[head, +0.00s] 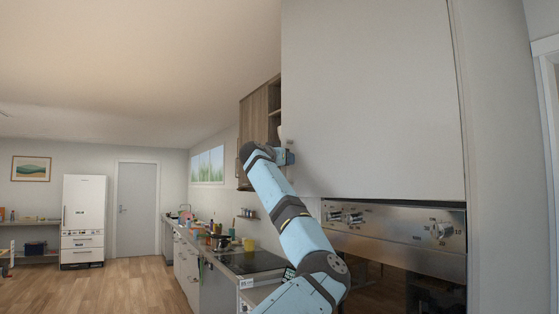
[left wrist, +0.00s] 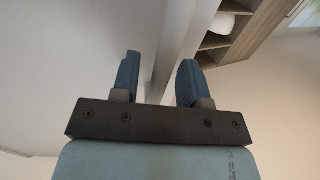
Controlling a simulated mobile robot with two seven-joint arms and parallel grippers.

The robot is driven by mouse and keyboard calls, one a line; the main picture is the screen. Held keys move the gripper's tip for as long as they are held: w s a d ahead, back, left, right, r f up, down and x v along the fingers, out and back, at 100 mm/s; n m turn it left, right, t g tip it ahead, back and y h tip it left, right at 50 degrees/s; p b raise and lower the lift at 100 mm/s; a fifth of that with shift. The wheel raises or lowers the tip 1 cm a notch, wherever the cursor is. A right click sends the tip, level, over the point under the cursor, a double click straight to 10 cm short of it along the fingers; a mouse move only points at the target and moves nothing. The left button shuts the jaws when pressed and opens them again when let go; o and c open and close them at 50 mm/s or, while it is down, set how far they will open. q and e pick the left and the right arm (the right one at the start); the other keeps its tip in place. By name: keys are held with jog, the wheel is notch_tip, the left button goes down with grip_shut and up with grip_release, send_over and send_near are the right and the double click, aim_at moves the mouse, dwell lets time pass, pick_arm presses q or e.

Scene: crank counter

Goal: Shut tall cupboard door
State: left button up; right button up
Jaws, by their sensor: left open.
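The tall cupboard door (head: 375,95) is a large plain pale panel above the oven, filling the upper right of the head view. My left gripper (head: 287,157) is at its lower left edge, with my blue arm reaching up from below. In the left wrist view my left gripper (left wrist: 158,80) is open, its two blue fingers apart. The pale door face (left wrist: 70,60) lies to the left there, and a pale upright edge or bar runs behind the gap between the fingers. I cannot tell whether the fingers touch it. My right gripper is not in view.
A built-in oven (head: 400,240) with knobs sits below the door. A wooden wall cupboard (head: 255,120) with open shelves is just left of it. A counter with a black hob (head: 250,262) and several small items runs back. The wooden floor (head: 130,285) at left is clear.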

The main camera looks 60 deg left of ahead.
pick_arm(q)
jog(key=b+v, duration=0.3)
jog(key=v, duration=1)
jog(key=shift+s+d, duration=0.25)
jog(key=shift+s, duration=0.05)
